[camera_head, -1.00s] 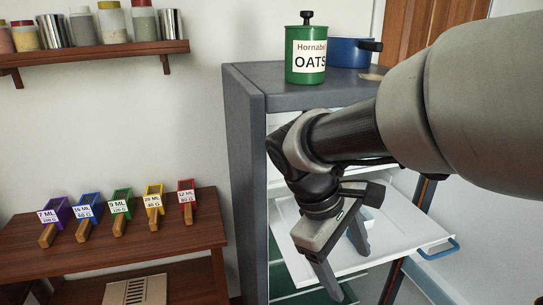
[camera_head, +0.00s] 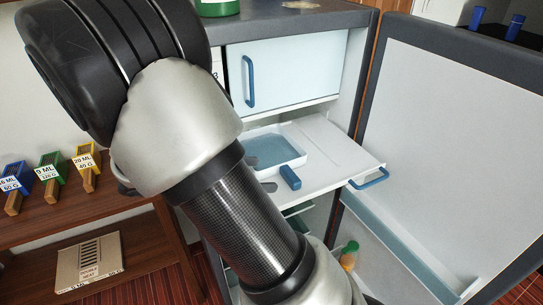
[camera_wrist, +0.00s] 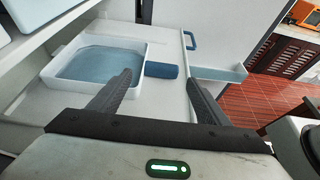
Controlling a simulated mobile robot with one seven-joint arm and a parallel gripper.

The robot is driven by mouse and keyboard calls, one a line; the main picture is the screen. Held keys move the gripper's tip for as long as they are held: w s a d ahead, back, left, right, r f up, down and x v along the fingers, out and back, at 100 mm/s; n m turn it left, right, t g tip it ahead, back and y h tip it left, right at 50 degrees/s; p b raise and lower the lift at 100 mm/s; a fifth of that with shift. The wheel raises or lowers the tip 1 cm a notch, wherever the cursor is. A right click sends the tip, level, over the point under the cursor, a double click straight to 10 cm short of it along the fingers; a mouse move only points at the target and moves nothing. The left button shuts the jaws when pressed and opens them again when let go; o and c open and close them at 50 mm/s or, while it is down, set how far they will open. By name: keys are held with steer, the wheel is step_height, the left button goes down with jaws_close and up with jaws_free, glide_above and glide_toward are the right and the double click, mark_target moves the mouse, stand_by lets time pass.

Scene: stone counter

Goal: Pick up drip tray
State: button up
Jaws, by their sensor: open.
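The drip tray is a shallow white square pan with a blue-grey floor (camera_head: 268,152) and a blue handle (camera_head: 290,178). It lies flat on a white pulled-out shelf (camera_head: 325,140). In the wrist view the tray (camera_wrist: 97,62) is at upper left, its blue handle (camera_wrist: 162,71) pointing right. My gripper (camera_wrist: 159,76) is open and empty. Its two dark fingers point toward the handle, which shows between the fingertips; I cannot tell the remaining distance. In the head view my arm hides most of the gripper.
A closed white compartment with a blue handle (camera_head: 249,82) is just above the shelf. The open fridge door (camera_head: 440,130) stands to the right. The shelf has its own blue pull (camera_head: 370,178) at its front right. A wooden bench with coloured scoops (camera_head: 50,167) is at left.

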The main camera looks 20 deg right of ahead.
mark_target(288, 174)
steer(key=x, duration=0.9)
steer(key=shift+s+f+p, duration=0.1)
steer(key=shift+s+p, duration=0.05)
steer(key=shift+p, duration=0.15)
steer(key=shift+c, duration=0.4)
steer(key=c, duration=1.1)
